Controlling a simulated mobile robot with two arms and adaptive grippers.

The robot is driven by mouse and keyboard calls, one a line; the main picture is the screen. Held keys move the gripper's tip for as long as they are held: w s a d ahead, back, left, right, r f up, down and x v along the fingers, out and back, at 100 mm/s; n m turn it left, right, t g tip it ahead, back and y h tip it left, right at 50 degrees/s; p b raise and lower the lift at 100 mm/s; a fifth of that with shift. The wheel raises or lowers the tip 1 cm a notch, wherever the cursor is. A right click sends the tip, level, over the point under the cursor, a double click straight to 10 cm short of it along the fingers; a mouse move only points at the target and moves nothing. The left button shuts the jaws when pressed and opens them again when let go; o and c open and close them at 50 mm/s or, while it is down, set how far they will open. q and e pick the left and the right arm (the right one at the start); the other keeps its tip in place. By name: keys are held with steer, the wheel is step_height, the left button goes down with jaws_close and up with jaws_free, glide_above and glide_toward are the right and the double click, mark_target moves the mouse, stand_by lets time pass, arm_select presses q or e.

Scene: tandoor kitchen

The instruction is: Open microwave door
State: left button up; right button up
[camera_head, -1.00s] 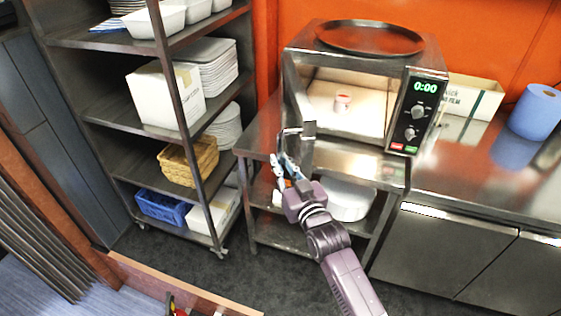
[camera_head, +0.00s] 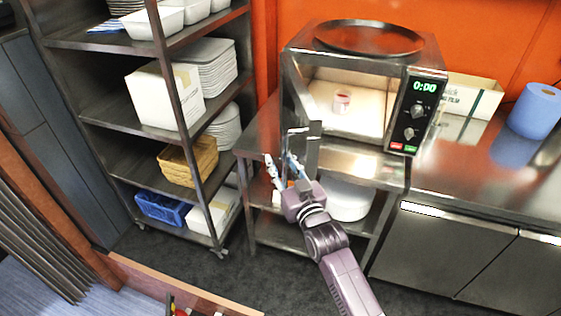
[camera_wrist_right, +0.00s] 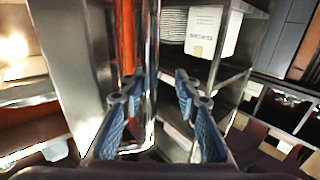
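The microwave (camera_head: 365,80) stands on the steel counter with its cavity lit and visible. Its door (camera_head: 299,97) stands swung out on the left side, seen nearly edge-on, with a metal handle (camera_head: 313,150) at its near edge. My right gripper (camera_head: 282,160) is at the handle, its blue-grey fingers spread apart. In the right wrist view, the open fingers (camera_wrist_right: 152,88) have the door's shiny vertical edge and handle (camera_wrist_right: 150,50) between or just beyond them; I cannot tell if they touch. My left gripper is not in view.
A round tray (camera_head: 369,37) lies on top. A shelf rack (camera_head: 178,75) with boxes and plates stands close on the left. A blue roll (camera_head: 536,111) stands on the right counter.

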steer(key=v, duration=1.2)
